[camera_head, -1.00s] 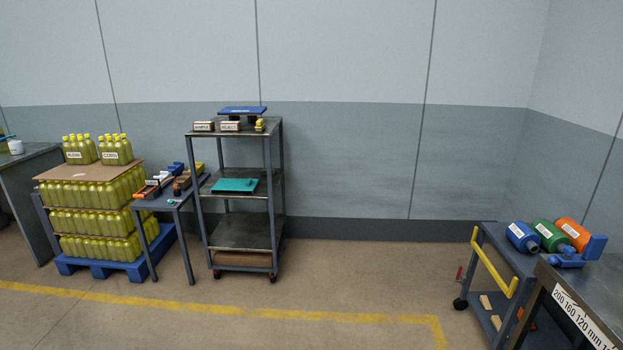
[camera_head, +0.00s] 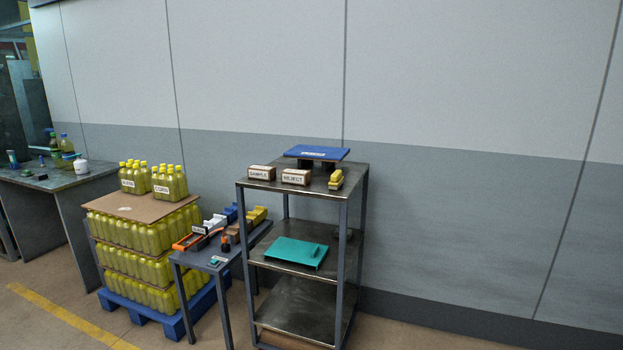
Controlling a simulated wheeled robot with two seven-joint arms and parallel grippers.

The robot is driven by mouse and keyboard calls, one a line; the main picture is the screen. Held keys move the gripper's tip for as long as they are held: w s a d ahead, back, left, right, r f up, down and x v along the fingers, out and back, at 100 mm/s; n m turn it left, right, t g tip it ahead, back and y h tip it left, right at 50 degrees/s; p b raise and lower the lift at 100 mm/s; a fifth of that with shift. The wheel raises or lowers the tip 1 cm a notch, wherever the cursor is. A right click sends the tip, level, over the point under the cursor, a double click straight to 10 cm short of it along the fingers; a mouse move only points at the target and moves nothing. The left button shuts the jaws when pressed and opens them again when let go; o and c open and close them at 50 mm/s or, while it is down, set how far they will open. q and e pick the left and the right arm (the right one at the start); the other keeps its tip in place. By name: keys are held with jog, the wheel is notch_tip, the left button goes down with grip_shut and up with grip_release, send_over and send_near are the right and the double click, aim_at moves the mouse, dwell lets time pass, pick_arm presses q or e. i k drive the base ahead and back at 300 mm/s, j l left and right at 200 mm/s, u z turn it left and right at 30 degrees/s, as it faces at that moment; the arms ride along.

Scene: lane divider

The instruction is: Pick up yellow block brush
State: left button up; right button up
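A small yellow block-shaped thing (camera_head: 336,181) sits on the top shelf of the metal cart (camera_head: 353,172), near its right corner. Another yellow blocky thing (camera_head: 257,215) is at the back of the small grey table (camera_head: 198,260), partly hidden by things around it. Both are too small to tell which is the block brush. Neither of my grippers is in view.
Sample (camera_head: 262,173) and reject (camera_head: 296,177) blocks and a blue board (camera_head: 316,153) share the top shelf. A teal tray (camera_head: 296,252) lies below. Bottles stack on a blue pallet (camera_head: 172,326) to the left. The floor before the pallet is partly clear.

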aim_at(337, 178)
jog(key=i+j+z, duration=0.5)
jog(key=i, duration=0.15)
jog(key=i+j+z, duration=0.45)
jog(key=i+j, duration=0.15)
jog(key=j, duration=0.1)
